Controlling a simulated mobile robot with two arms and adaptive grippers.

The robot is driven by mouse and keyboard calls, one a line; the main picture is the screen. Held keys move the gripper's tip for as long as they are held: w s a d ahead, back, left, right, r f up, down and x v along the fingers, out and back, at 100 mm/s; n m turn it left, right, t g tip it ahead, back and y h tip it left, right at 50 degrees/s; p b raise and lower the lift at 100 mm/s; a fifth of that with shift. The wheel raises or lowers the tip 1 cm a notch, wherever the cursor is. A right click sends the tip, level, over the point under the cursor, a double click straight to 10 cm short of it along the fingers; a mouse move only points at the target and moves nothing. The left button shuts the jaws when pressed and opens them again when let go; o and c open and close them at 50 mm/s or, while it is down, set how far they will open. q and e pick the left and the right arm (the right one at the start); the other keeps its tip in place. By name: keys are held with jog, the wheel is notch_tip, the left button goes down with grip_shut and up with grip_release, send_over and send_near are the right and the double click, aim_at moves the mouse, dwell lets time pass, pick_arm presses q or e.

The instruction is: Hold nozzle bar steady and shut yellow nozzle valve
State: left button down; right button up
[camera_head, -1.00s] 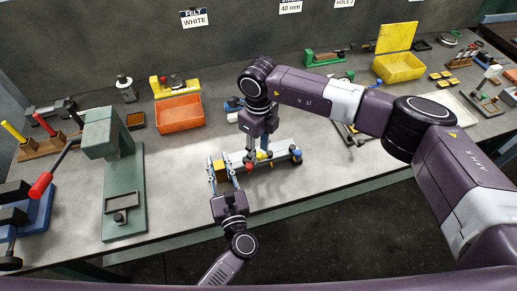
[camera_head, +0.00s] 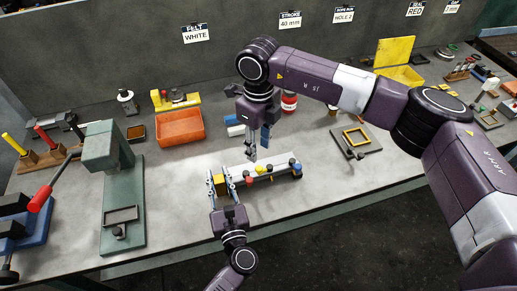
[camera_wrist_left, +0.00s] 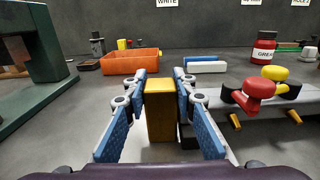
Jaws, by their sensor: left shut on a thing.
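The nozzle bar (camera_head: 276,177) lies along the front of the bench, with red, yellow and blue knobs along it. My left gripper (camera_head: 220,183) is shut on the yellow block (camera_wrist_left: 160,107) at the bar's left end, one blue-padded finger on each side. In the left wrist view, a red knob (camera_wrist_left: 258,88) and a yellow knob (camera_wrist_left: 275,73) stand on the bar, with orange levers below them. My right gripper (camera_head: 257,155) points down above the bar, apart from it, and its fingers look parted and empty. The yellow valve's setting is too small to tell.
An orange bin (camera_head: 180,127) stands behind the bar, and a green press (camera_head: 122,190) to its left. A red-and-white jar (camera_head: 289,103) and a blue-and-white piece (camera_head: 236,130) are behind the right gripper. A yellow-framed plate (camera_head: 356,138) lies to the right. The bench front beside the bar is clear.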

pick_arm(q)
jog(key=c, duration=1.5)
grip_release()
jog(key=shift+s, duration=0.1)
